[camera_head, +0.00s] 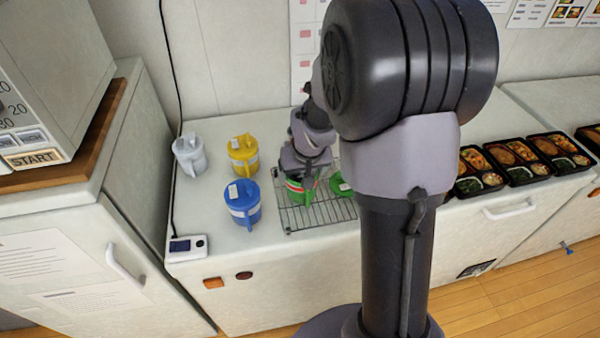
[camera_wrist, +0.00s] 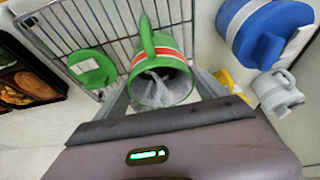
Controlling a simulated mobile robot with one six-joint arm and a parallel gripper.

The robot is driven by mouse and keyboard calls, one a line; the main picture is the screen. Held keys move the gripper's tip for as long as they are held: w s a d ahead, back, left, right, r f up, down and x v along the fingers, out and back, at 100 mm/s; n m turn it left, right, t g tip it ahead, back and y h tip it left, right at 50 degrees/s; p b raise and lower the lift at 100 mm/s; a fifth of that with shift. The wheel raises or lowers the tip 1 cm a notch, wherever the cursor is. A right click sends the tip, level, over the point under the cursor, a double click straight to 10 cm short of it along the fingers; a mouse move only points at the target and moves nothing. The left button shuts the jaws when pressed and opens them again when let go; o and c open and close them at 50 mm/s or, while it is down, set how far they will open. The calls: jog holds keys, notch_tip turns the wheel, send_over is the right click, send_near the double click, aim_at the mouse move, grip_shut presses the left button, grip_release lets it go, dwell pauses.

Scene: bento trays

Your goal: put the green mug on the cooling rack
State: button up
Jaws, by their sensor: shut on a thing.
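The green mug (camera_wrist: 160,52) has a red and white band and a grey interior. My gripper (camera_wrist: 163,88) is shut on it, with a finger on each side. In the head view, my gripper (camera_head: 303,165) holds the green mug (camera_head: 298,189) at the cooling rack (camera_head: 318,216), mostly hiding the mug. The wire rack also shows behind the mug in the wrist view (camera_wrist: 62,27). I cannot tell whether the mug touches the wires. A round green lid (camera_wrist: 92,68) with a white label lies on the rack beside the mug; it also shows in the head view (camera_head: 340,184).
A blue mug (camera_head: 243,203), a yellow mug (camera_head: 243,155) and a white mug (camera_head: 188,154) stand left of the rack. A small device (camera_head: 188,247) sits at the counter's front left corner. Filled bento trays (camera_head: 522,174) line the right. My arm hides the middle.

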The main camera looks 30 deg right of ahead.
jog(key=shift+r, duration=0.1)
jog(key=shift+f, duration=0.25)
jog(key=o, duration=2)
jog(key=shift+r, duration=0.1)
jog(key=shift+r, duration=0.1)
